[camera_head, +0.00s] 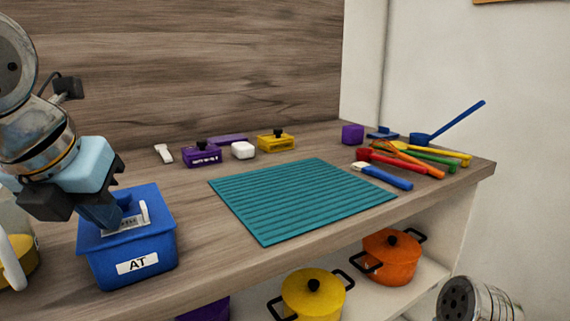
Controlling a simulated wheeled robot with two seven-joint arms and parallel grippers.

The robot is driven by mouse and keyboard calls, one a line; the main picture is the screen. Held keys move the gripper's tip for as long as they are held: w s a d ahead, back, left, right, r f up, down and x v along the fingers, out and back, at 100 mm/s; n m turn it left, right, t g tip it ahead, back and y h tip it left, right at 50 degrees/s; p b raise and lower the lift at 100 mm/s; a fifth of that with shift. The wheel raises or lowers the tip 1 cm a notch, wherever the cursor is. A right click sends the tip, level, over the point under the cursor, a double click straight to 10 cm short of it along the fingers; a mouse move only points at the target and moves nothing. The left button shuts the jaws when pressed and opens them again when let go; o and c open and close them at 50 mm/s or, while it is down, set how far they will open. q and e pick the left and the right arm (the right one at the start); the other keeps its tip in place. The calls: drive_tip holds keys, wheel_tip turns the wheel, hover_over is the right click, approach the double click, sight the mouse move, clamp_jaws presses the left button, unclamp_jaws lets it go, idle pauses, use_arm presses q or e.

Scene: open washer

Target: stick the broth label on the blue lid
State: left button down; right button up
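A blue box (160,244) stands on the counter at the left, with a white label reading "AT" (137,263) on its front. Its blue lid (157,196) is on top. A small white label (124,225) with dark print too small to read is at the lid's top, beside a small upright white piece (144,212). My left gripper (103,216) reaches down onto the lid right at this label. Its fingertips are partly hidden, so I cannot tell whether it grips the label. My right gripper is out of view; only part of my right arm shows at the lower right.
A teal ribbed mat (300,198) lies mid-counter, bare. Small purple (202,155) and yellow (277,142) lidded containers stand behind it. Several colored utensils (420,155) lie at the right. Yellow (313,298) and orange (391,262) pots sit on the shelf below.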

sight(109, 233)
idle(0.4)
use_arm(q)
wheel_tip(109, 233, up, 3)
drive_tip(key=p, duration=0.2)
drive_tip(key=shift+f+p, duration=0.2)
drive_tip(key=shift+p, duration=0.2)
wheel_tip(109, 233, up, 4)
drive_tip(key=shift+r, duration=0.2)
drive_tip(key=s+r, duration=0.4)
drive_tip(key=s, duration=1)
drive_tip(key=shift+s+d, duration=0.2)
drive_tip(key=shift+s, duration=0.1)
drive_tip(key=shift+r, duration=0.1)
